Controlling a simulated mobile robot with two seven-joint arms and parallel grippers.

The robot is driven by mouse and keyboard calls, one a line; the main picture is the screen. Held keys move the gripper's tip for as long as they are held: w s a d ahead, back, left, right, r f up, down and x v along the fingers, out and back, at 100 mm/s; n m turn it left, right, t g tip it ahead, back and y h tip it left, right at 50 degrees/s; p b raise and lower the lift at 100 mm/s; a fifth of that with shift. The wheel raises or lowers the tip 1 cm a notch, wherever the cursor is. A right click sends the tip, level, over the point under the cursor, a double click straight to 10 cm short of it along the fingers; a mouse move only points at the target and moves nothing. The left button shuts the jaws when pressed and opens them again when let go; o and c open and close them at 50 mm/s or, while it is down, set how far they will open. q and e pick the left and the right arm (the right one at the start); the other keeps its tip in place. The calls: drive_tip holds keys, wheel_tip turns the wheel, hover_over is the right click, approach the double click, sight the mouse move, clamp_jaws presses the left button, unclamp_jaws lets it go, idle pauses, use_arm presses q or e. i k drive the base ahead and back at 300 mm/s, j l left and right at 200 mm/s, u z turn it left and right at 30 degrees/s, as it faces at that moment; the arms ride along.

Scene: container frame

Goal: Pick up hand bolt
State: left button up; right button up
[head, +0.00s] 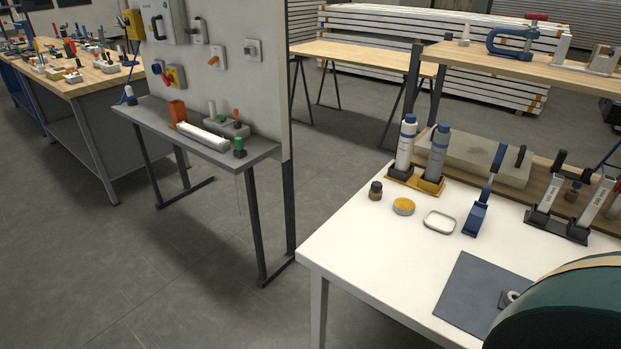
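I cannot tell for sure which thing is the hand bolt. A small metal part (510,297) with a round end lies on the dark grey mat (467,296) on the white table (345,240). Its right side is hidden behind a large dark green rounded shape. A small brown knob-like piece with a dark top (375,191) stands near the table's left back edge. Another small brown knob-like piece (572,192) sits at the right, by the black holders. Neither of my grippers is in view.
Two bottles (405,143) in yellow stands, a yellow round tin (403,206), a white-rimmed dish (439,222) and a blue tool (475,217) stand on the white table. A grey shelf (262,149) under a panel is at left. Floor is clear between them.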

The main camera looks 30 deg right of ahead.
sight(376, 186)
drive_tip(key=i+j+u, duration=0.15)
drive_tip(key=i, duration=0.25)
drive_tip(key=i+j+u, duration=0.15)
drive_tip(key=i, duration=0.3)
drive_tip(key=i+j+u, duration=0.15)
drive_tip(key=i, duration=0.25)
drive_tip(key=i+z, duration=0.15)
drive_tip(key=z, duration=0.25)
drive_tip(key=i+z, duration=0.2)
drive_tip(key=z, duration=0.2)
drive_tip(key=i+j+z, duration=0.1)
drive_tip(key=z, duration=0.3)
drive_tip(key=i+j+z, duration=0.15)
drive_tip(key=z, duration=0.25)
drive_tip(key=i+j+z, duration=0.1)
drive_tip(key=z, duration=0.3)
drive_tip(key=j+z, duration=0.1)
drive_tip(key=z, duration=0.3)
drive_tip(key=i+j+z, duration=0.1)
drive_tip(key=z, duration=0.3)
drive_tip(key=j+z, duration=0.2)
drive_tip(key=z, duration=0.2)
